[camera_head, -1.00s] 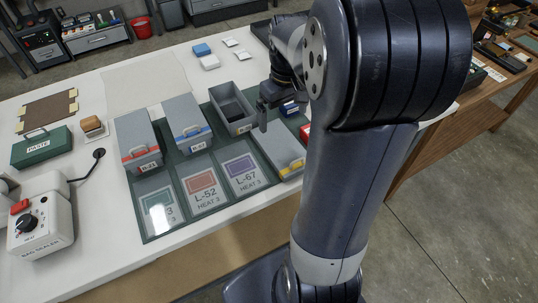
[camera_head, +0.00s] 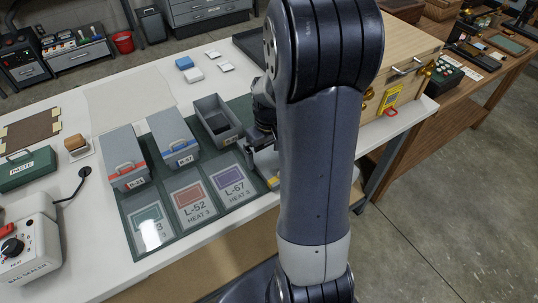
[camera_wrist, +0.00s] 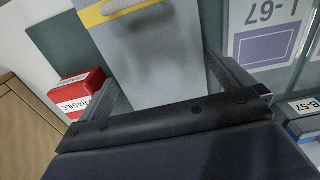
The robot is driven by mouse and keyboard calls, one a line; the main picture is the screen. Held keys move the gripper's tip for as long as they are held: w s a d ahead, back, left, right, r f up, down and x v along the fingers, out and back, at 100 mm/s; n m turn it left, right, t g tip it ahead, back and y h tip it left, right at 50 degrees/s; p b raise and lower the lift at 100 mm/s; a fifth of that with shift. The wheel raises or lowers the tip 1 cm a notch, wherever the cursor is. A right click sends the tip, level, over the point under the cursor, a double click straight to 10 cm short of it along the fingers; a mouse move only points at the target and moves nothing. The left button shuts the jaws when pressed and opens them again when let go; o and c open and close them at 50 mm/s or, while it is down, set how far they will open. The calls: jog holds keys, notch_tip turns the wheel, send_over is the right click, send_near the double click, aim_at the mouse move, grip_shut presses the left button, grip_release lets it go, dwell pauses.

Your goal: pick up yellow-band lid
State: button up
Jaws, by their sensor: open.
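The yellow-band lid (camera_wrist: 150,60) is a flat grey panel with a yellow stripe and a handle near one end. In the wrist view it lies in the space between my gripper's (camera_wrist: 162,72) two fingers, which stand apart. I cannot tell whether the fingers touch it or how high they are above it. In the head view my gripper (camera_head: 262,152) is low over the right part of the green mat (camera_head: 150,244). My arm hides nearly all of the lid there; only a bit of yellow (camera_head: 273,183) shows at its edge.
A red FRAGILE box (camera_wrist: 78,92) is close to one finger. An open grey box (camera_head: 207,104), a blue-band box (camera_head: 172,135) and a red-band box (camera_head: 123,150) stand to the left. Labelled plates (camera_head: 189,196) lie in front. A wooden crate (camera_head: 410,50) stands at right.

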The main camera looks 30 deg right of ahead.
jog(key=shift+f, duration=0.1)
jog(key=c, duration=0.7)
